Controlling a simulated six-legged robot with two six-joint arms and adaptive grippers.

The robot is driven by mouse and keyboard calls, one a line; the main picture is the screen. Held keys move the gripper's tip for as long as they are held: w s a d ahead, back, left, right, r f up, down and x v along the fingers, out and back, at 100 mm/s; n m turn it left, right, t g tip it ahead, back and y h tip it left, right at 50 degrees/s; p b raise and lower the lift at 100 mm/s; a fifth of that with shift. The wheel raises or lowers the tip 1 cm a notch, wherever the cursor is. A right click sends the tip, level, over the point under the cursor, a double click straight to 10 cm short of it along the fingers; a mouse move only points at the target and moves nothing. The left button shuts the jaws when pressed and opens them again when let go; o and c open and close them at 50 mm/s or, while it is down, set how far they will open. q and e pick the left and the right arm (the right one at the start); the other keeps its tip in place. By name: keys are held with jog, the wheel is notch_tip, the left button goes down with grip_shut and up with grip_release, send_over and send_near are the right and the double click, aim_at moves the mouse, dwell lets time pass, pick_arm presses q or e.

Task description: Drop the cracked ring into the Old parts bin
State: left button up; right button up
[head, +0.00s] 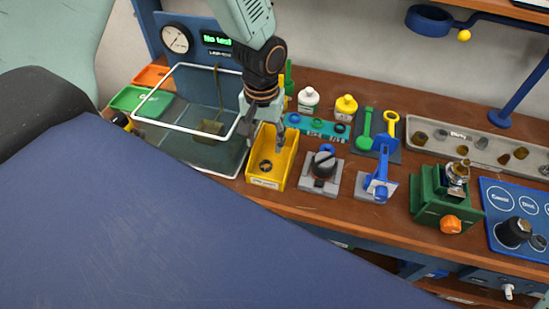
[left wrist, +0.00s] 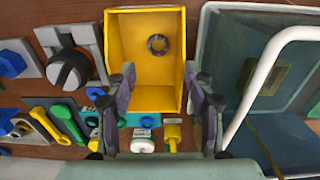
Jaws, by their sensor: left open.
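The yellow Old parts bin (head: 284,164) stands on the bench in the head view. A dark ring (head: 266,165) lies on its floor; any crack is too small to tell. In the left wrist view the ring (left wrist: 158,44) shows inside the bin (left wrist: 146,75), near its far end. My left gripper (head: 272,133) is over the bin's back end in the head view. In the left wrist view its fingers (left wrist: 161,92) are spread wide with nothing between them. My right gripper is not in view.
A water tank (head: 215,163) with a white rim is left of the bin. A knob block (head: 322,172), blue clamp (head: 377,187) and green vise (head: 432,207) stand to the right. Bottles (head: 308,98) and a teal strip (head: 318,127) are behind. A parts tray (head: 432,122) lies back right.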

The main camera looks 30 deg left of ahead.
pick_arm(q)
jog(key=shift+d+r, duration=0.6)
jog(key=shift+r, duration=5.6)
jog(key=shift+m, duration=0.4)
jog(key=s+f, duration=0.1)
jog(key=f, duration=0.3)
jog(key=s+d+f, duration=0.1)
jog(key=s+f, duration=0.1)
jog(key=f, duration=0.2)
jog(key=s+d+f, duration=0.1)
jog(key=s+f, duration=0.1)
jog(key=f, duration=0.2)
jog(key=shift+s, duration=0.1)
jog(key=s+d+f+m, duration=0.1)
jog(key=s+f, duration=0.6)
jog(key=s, duration=0.3)
jog(key=s+f+m, duration=0.1)
jog(key=s+f, duration=0.6)
jog(key=s, duration=0.3)
notch_tip(320, 180, down, 16)
jog(key=b, duration=1.6)
jog(key=shift+d, duration=0.15)
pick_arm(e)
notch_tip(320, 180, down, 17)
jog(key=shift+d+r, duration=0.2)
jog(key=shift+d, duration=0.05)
